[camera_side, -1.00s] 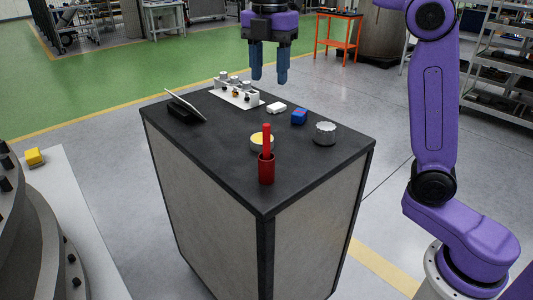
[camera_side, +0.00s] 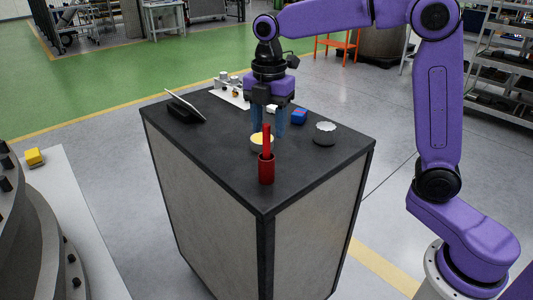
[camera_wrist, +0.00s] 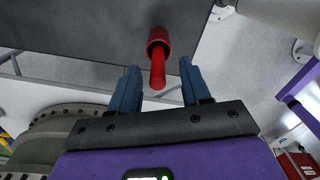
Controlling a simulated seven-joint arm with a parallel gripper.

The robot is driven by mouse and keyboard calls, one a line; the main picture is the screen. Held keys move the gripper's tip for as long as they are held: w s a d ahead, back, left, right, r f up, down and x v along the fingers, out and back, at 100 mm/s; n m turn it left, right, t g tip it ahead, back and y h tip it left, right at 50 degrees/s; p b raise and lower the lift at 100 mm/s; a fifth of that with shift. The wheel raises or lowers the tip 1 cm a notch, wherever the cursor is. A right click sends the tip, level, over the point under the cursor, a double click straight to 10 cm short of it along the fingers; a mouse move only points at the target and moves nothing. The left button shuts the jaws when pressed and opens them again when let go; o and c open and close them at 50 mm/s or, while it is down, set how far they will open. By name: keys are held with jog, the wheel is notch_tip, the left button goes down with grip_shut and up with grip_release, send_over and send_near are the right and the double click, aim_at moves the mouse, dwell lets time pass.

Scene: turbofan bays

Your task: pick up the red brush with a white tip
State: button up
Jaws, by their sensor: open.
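The red brush (camera_side: 267,140) stands nearly upright in a red cup (camera_side: 266,171) near the front corner of the dark-topped cabinet. Only its plain red handle shows; no white tip is in sight, and its lower end is hidden inside the cup. My gripper (camera_side: 269,129) is open and empty, pointing down, its blue fingers low over the top near the handle's upper part. In the wrist view the handle (camera_wrist: 158,68) shows in the gap between the fingertips (camera_wrist: 160,72), touching neither, with the cup (camera_wrist: 158,40) beyond it.
A round yellow-topped tin (camera_side: 256,146) sits close behind the cup. The cabinet's front edge is near the cup.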

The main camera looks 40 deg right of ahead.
aim_at(266, 143)
jog(key=shift+a+f, duration=0.15)
jog(key=shift+f, duration=1.15)
jog(key=shift+a+f, duration=0.1)
jog(key=shift+f, duration=1.2)
grip_shut()
